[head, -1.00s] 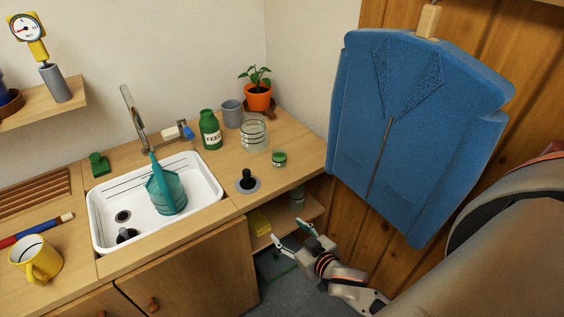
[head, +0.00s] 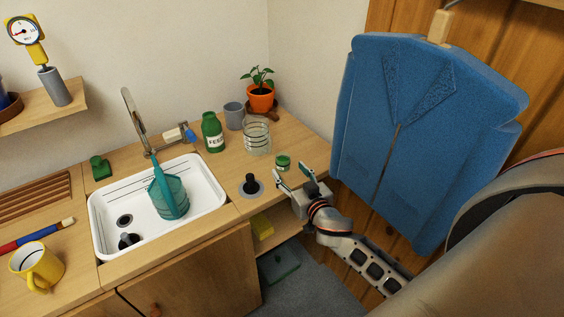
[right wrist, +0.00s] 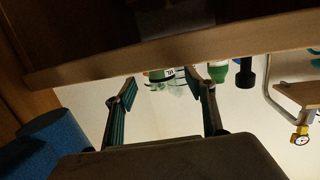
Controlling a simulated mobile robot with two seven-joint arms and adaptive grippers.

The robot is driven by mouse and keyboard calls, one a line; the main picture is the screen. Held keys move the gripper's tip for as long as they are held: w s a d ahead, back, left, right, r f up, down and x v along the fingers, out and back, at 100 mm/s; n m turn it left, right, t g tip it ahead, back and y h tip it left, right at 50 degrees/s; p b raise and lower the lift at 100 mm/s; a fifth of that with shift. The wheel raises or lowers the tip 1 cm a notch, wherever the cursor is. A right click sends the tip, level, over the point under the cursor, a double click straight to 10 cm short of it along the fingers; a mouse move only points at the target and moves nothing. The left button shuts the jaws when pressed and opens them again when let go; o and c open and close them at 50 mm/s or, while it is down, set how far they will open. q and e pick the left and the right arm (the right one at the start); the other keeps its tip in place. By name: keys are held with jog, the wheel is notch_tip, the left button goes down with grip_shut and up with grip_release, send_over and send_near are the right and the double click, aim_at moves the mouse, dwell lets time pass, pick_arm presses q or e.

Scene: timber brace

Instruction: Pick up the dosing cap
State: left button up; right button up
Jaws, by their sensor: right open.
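The dosing cap (head: 283,162) is a small, short green cylinder on the wooden counter, near its front right edge. My right gripper (head: 291,171) is open and empty at the counter's edge, its two fingers pointing toward the cap and just short of it. In the right wrist view, which appears upside down, a green piece that looks like the cap (right wrist: 160,75) shows beyond the spread fingers, partly cut off by the counter edge. My left gripper is out of view.
A clear glass jar (head: 257,138) stands behind the cap, with a green feed bottle (head: 213,133) further left. A black plunger (head: 250,184) stands left of my gripper. The blue padded jacket shape (head: 425,130) hangs to the right. The sink (head: 105,232) is at left.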

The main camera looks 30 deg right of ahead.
aim_at(286, 168)
jog(key=x, duration=0.5)
jog(key=shift+w+f, duration=0.1)
jog(key=shift+w, duration=0.25)
jog(key=c, duration=1.2)
